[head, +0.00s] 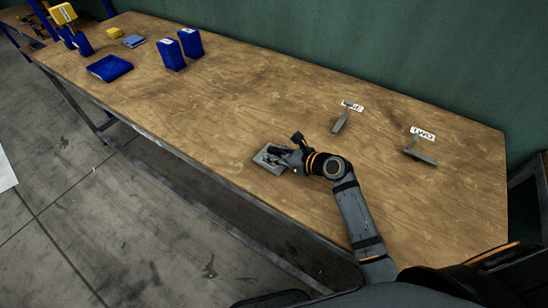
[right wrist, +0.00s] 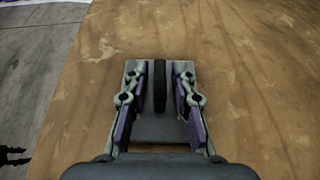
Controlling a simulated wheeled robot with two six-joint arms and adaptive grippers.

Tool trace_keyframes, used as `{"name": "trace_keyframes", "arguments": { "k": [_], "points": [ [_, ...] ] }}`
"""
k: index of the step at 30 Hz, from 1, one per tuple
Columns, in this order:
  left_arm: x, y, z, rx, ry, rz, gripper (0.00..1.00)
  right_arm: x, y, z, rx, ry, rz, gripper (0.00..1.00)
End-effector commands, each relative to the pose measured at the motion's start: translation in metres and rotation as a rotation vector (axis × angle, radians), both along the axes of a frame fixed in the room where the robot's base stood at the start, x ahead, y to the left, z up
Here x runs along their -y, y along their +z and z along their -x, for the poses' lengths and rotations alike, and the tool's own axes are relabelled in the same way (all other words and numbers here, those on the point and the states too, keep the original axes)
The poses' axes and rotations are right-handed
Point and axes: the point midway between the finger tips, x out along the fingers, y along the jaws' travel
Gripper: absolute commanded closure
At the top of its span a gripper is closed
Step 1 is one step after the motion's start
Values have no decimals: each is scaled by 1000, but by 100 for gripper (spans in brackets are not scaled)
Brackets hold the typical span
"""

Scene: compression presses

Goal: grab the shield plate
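The shield plate (head: 263,160) is a flat grey square lying on the wooden table near its front edge. It also shows in the right wrist view (right wrist: 150,128), with a dark upright ridge (right wrist: 160,86) along its middle. My right gripper (head: 279,154) is over the plate. In the right wrist view its two fingers (right wrist: 160,85) are spread on either side of the ridge, with a gap on each side. The gripper hides part of the plate in the head view. My left gripper is not in view.
The wooden table (head: 200,110) is clear around the plate. Two grey pieces, one (head: 340,123) and another (head: 420,156), lie to the right by white labels. Blue bins (head: 170,54) and a yellow item (head: 133,41) stand at the far left. A green wall (head: 350,50) runs behind.

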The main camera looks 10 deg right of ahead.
Motion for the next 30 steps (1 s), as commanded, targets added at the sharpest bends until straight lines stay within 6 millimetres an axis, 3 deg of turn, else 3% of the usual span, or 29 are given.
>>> {"name": "trace_keyframes", "arguments": {
  "k": [5,23,30],
  "points": [
    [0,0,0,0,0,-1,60,0,0,0,0,0,0,100],
    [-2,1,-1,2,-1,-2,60,0,5,0,4,0,-1,100],
    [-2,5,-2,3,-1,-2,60,1,37,0,8,0,1,100]
  ]
}}
